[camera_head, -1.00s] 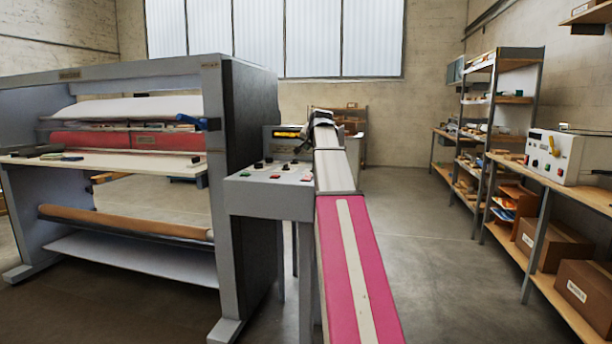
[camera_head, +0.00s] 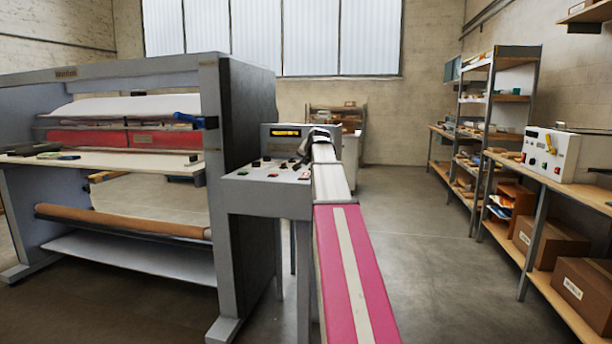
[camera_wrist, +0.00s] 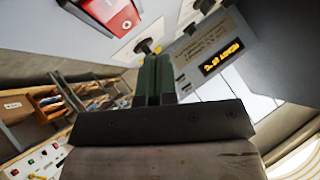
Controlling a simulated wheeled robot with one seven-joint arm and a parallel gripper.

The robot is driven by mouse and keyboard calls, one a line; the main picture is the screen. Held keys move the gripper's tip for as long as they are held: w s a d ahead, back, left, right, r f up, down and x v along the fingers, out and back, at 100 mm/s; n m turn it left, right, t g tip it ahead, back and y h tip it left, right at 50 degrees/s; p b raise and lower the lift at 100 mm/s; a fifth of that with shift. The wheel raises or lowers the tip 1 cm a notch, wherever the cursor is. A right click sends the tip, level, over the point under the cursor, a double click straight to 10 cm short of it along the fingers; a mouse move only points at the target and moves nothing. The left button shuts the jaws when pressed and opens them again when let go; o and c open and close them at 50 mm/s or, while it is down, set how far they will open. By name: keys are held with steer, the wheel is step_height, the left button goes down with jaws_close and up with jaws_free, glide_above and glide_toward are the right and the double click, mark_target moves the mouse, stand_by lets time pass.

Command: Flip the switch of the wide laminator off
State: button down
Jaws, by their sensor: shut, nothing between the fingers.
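The wide laminator (camera_head: 245,150) stands at the left, a grey frame with rollers and a red band. Its control panel (camera_head: 245,203) juts out on the right side, with several dark knobs or switches and small coloured buttons on top. An amber display (camera_head: 287,132) stands behind it and also shows in the wrist view (camera_wrist: 222,57). My gripper (camera_head: 303,150) is low over the panel's far right part. In the wrist view my gripper (camera_wrist: 153,62) is shut and empty, its green fingertips close to a black knob or switch (camera_wrist: 146,46). Contact is unclear. A red part (camera_wrist: 112,12) lies at upper left.
A shelf along the right wall carries a white control box (camera_head: 565,158) with coloured buttons, and cardboard boxes (camera_head: 585,288) below. Floor between the panel and the shelves is clear. My arm stretches forward along the panel's right edge.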

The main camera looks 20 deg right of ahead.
mark_target(307, 174)
steer(key=shift+w+d+f, duration=0.1)
steer(key=shift+f, duration=0.75)
steer(key=shift+f, duration=0.15)
stand_by(1.4)
steer(key=shift+f, duration=0.25)
steer(key=shift+w+f, duration=0.1)
steer(key=shift+f, duration=0.25)
stand_by(0.7)
steer(key=shift+r, duration=0.15)
steer(key=shift+r, duration=0.65)
steer(key=shift+s+a+r, duration=0.1)
steer(key=shift+s+r, duration=0.1)
steer(key=shift+r, duration=1)
steer(key=shift+s+a+r, duration=0.1)
steer(key=shift+s+r, duration=0.1)
steer(key=shift+r, duration=1)
